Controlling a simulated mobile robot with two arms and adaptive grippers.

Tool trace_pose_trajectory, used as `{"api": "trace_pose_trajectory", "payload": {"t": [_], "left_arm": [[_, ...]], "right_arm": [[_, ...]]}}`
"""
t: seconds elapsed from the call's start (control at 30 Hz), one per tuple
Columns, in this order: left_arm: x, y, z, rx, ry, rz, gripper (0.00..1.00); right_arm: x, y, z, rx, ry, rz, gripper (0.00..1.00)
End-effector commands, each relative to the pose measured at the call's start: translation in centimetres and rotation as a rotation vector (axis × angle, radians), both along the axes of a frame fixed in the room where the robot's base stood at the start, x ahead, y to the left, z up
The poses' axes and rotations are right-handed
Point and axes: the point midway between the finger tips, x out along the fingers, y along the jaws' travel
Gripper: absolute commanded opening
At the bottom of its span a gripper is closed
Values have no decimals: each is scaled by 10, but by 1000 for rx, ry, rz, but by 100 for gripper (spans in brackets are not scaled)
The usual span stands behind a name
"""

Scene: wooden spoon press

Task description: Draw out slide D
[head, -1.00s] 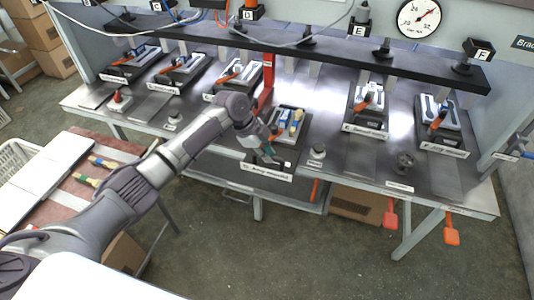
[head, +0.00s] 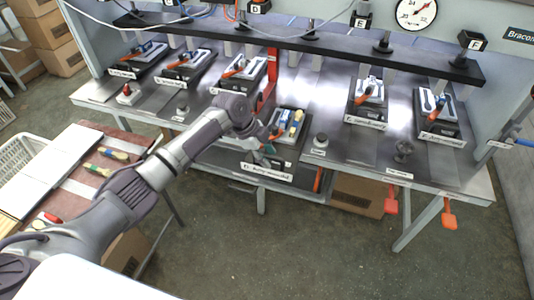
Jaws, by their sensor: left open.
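Slide D (head: 290,143) is a dark tray in the middle of the bench, carrying a blue and a yellow-handled piece. It stands forward of the other slides, with its white-labelled front plate (head: 266,173) out past the bench's front edge. My left gripper (head: 268,155) is open at the slide's front left, just behind the front plate. It looks close to or touching the slide; contact cannot be made out. My forearm comes in from the lower left. My right gripper is not in view.
Other slides sit back on the bench, such as one at the left (head: 190,68) and the far-right one (head: 437,115). A side table with brushes (head: 98,169) stands at lower left.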

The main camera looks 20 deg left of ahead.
Motion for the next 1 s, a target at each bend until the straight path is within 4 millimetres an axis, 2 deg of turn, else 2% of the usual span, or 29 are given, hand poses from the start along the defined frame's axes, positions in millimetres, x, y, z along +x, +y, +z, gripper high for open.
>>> {"api": "trace_pose_trajectory", "payload": {"t": [0.2, 0.33, 0.8, 1.0], "left_arm": [[1, 1, 2, 0, -5, 1, 41], [1, 5, 12, -1, -9, 2, 41], [-16, 40, 94, -1, -7, 2, 41], [-20, 47, 109, 0, -4, 2, 41]], "right_arm": [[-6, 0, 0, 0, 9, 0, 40], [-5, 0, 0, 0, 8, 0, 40], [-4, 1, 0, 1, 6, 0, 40], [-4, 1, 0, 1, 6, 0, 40]]}}
